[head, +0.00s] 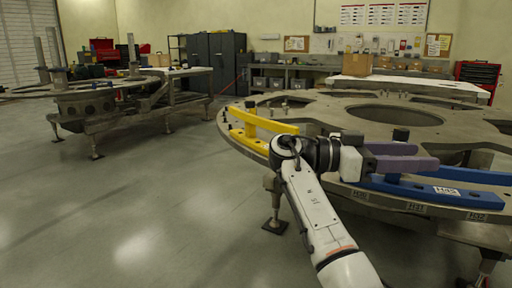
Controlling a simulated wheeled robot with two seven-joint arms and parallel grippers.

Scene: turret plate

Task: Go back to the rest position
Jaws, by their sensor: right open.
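My right arm rises from the bottom of the head view, and its gripper (424,156) points right over the near rim of the turret plate (300,165). Its two purple-grey fingers are apart, with nothing seen between them. A yellow bar-shaped part (264,122) sits on the rim left of the gripper. My left gripper is not in view.
A second round plate on a stand (95,98) is at the left. Grey cabinets (213,62), a workbench, a cardboard box (357,64) and a red tool chest (477,74) stand at the back. The grey floor (160,190) at left and centre is clear.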

